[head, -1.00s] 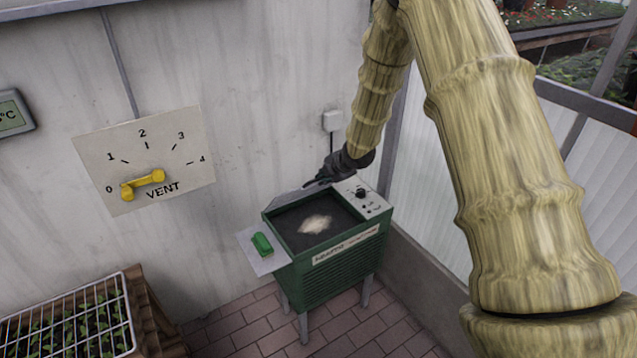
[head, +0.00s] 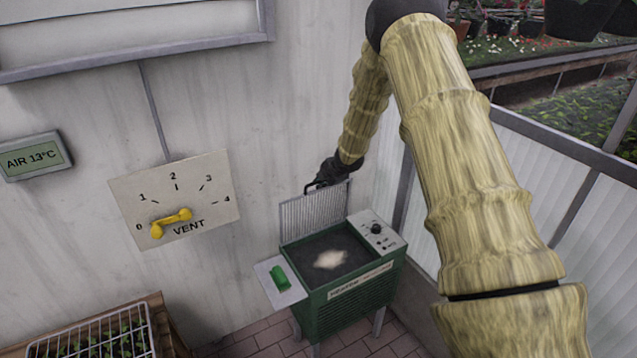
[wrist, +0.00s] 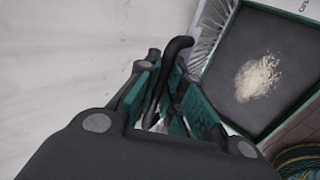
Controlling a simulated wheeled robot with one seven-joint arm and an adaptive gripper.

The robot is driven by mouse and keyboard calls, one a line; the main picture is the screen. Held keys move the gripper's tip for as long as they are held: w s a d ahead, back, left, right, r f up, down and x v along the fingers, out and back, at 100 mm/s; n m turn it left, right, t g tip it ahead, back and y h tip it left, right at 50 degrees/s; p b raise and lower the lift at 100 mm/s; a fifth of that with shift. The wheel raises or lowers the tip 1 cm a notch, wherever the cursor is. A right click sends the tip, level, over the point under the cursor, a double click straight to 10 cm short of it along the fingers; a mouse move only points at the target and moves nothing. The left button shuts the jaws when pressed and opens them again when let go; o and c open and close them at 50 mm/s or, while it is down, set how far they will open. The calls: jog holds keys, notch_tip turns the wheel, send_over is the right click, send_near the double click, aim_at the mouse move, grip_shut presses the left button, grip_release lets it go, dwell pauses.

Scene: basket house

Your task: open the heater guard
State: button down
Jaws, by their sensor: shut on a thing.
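The green heater (head: 345,302) stands against the wall. Its grey slatted guard (head: 314,216) is hinged up, standing nearly upright at the back of the heater's dark top tray (head: 300,252). A pale powdery heap (head: 330,260) lies in the open tray, and it also shows in the wrist view (wrist: 258,78). My gripper (head: 318,184) is at the guard's upper edge. In the wrist view my gripper (wrist: 165,98) is shut on the black guard handle (wrist: 176,48), which sits between its green-padded fingers.
A side shelf with a green block (head: 280,278) is on the heater's left, and a control panel with a knob (head: 375,229) on its right. The yellow vent lever (head: 171,223) is on the wall. A rack of seedlings (head: 105,335) stands at lower left.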

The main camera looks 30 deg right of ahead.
dwell(0.3)
jog(key=c, duration=1.5)
grip_release()
jog(key=shift+s, duration=0.1)
jog(key=v, duration=1.2)
jog(key=shift+d, duration=0.1)
